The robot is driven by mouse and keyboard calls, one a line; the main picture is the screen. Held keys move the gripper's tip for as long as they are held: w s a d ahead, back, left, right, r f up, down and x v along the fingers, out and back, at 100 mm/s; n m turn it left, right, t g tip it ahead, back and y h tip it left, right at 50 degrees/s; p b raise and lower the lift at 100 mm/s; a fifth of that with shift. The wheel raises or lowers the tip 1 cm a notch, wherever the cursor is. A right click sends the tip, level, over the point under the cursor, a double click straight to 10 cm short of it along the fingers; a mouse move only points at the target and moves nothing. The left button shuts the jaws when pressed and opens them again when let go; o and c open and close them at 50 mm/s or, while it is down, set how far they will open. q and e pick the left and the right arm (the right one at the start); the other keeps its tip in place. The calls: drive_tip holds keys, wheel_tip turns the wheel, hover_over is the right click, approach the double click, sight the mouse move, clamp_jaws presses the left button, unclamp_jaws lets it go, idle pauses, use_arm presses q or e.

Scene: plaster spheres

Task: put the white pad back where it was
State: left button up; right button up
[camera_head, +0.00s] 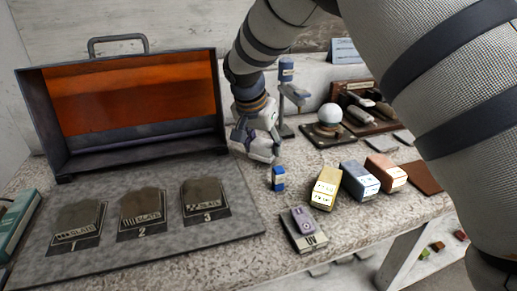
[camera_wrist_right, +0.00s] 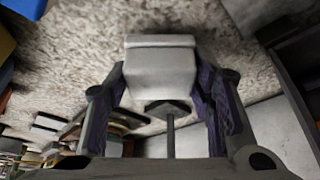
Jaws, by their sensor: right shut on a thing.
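My right gripper (camera_head: 258,146) hangs over the table, between the open case and the row of coloured blocks. In the right wrist view its two fingers (camera_wrist_right: 165,110) are closed on the sides of a pale white block (camera_wrist_right: 160,68), which looks like the white pad. A speckled surface lies behind the block; whether they touch is unclear. In the head view the pad is hard to tell apart from the pale fingers. My left gripper is not in view.
A small blue block (camera_head: 278,178) stands just right of the gripper. Yellow (camera_head: 325,188), blue-grey (camera_head: 359,180) and pink (camera_head: 386,172) blocks stand farther right. A white sphere (camera_head: 330,114) sits on a dark base behind. The open case (camera_head: 50,140) and a grey slate board (camera_head: 160,250) lie left.

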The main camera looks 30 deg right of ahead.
drive_tip(key=shift+f, duration=0.8)
drive_tip(key=shift+f, duration=0.15)
drive_tip(key=o, duration=1.2)
drive_tip(key=p+v, duration=0.1)
drive_tip(key=v, duration=1.1)
